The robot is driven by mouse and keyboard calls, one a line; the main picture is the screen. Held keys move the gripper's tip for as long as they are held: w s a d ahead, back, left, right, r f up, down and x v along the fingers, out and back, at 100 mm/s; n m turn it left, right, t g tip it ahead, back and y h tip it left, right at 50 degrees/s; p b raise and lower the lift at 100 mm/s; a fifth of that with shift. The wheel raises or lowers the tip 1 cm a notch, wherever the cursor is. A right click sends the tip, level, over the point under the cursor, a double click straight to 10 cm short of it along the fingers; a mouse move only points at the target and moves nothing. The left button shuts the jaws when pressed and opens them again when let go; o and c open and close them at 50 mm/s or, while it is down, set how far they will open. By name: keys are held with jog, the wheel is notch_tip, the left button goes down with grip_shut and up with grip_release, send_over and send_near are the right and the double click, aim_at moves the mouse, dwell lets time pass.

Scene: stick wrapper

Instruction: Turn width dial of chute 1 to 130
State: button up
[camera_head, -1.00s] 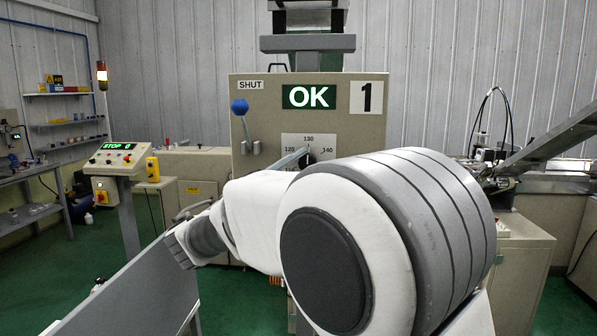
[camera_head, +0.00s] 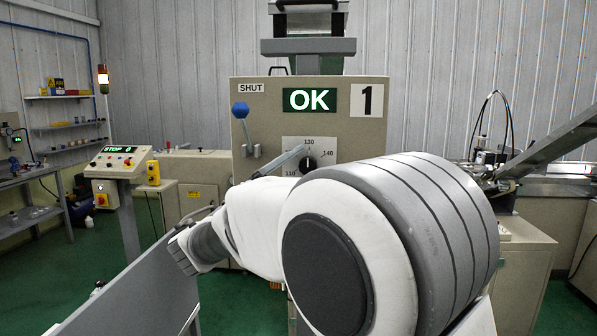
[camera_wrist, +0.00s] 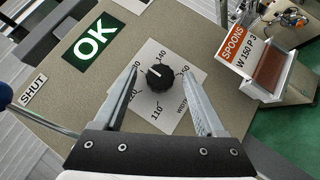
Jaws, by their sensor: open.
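The black width dial (camera_head: 309,163) sits on a white scale plate (camera_head: 289,145) on the front of chute 1's cabinet. In the wrist view the dial (camera_wrist: 160,77) lies between my open fingers, with a clear gap on both sides. Its light mark points up and left, roughly toward the 130 label; the exact reading is too fine to tell. My gripper (camera_wrist: 160,72) is open and empty, pointing at the plate. In the head view a finger shows left of the dial, and my arm hides the lower part of the plate.
A blue-knobbed lever (camera_head: 240,110) stands left of the plate, beside a SHUT label. A green OK display (camera_head: 309,99) and the number 1 sign (camera_head: 368,101) are above. In the wrist view a SPOONS sign (camera_wrist: 236,48) stands at the right. A control console (camera_head: 118,160) is at the left.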

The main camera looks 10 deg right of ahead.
jog(key=shift+a, duration=0.1)
jog(key=b+v, duration=0.2)
jog(key=v, duration=1.5)
jog(key=shift+s+a+f, duration=0.1)
jog(key=shift+s, duration=0.05)
jog(key=s+d+f+m+g+y+p, duration=0.1)
jog(key=s+d+f+m+g+y, duration=0.2)
jog(key=d, duration=0.7)
jog(key=s+d+f+g+y+p, duration=0.1)
jog(key=s+d+f+g+y, duration=0.35)
jog(key=d, duration=0.45)
jog(key=s+d+f+m+g+y+p, duration=0.1)
jog(key=s+d+f+m+g+y, duration=0.15)
jog(key=s+f+y, duration=0.4)
jog(key=s+a+m+t+y+p, duration=0.1)
jog(key=s+a+m+t+y, duration=0.3)
jog(key=s+a+m+y, duration=0.1)
jog(key=shift+a+r+p, duration=0.3)
jog(key=shift+a+r, duration=0.15)
jog(key=shift+a, duration=0.3)
